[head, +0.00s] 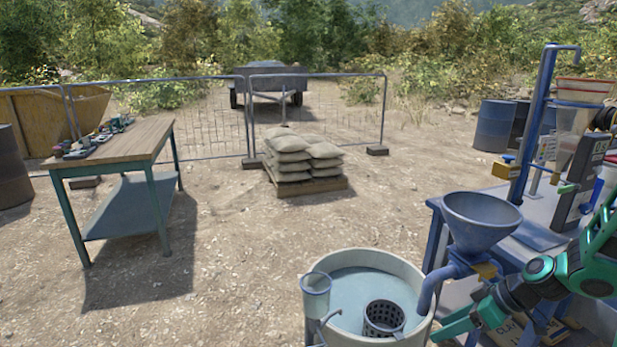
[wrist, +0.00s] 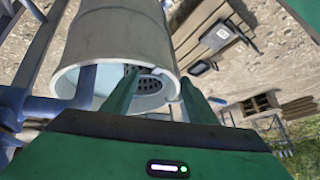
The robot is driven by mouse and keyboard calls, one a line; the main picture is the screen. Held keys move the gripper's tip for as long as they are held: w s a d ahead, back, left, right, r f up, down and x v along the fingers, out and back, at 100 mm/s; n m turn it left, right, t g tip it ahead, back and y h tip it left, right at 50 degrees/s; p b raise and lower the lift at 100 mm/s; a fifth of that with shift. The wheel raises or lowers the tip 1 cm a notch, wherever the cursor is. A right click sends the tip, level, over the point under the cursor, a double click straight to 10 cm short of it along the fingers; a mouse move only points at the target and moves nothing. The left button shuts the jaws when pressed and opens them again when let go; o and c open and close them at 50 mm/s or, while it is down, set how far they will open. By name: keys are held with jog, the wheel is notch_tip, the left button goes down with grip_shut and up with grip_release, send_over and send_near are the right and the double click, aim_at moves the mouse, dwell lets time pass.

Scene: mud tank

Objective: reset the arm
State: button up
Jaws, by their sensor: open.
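My arm (head: 565,270), green with black joints, reaches in from the right in the head view, low beside the blue bench. My gripper (wrist: 159,82) is open in the wrist view, its two green fingers apart with nothing seen held between them. In the head view a green finger part shows at the bottom, just right of the round tank (head: 412,268). The tank also shows past the fingers in the wrist view (wrist: 118,35). It holds grey-blue liquid and a dark perforated basket (head: 383,318). I cannot tell whether the fingers touch the tank.
A blue funnel (head: 482,220) with a pipe stands between the tank and the blue bench (head: 437,208). A blue upright stand (head: 535,120) rises on the bench. A wooden-topped table (head: 145,140) is at left; sandbags (head: 290,152) lie on a pallet. Open ground lies between.

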jog(key=s+d+r+m+g+h, duration=0.1)
jog(key=s+d+r+m+h, duration=0.1)
jog(key=s+r+m, duration=0.3)
jog(key=s+d+r+m+g+h, duration=0.1)
jog(key=s+r+m, duration=0.4)
jog(key=s, duration=0.6)
jog(key=s+d+r+m+g+h, duration=0.1)
jog(key=s+d+r+m+h, duration=0.2)
jog(key=s+r, duration=0.3)
jog(key=s+m, duration=0.1)
jog(key=s, duration=0.2)
jog(key=shift+d+m, duration=0.4)
jog(key=shift+r, duration=0.1)
jog(key=shift+w+f+g+h, duration=0.25)
jog(key=shift+w+g+h, duration=0.05)
jog(key=shift+w, duration=0.35)
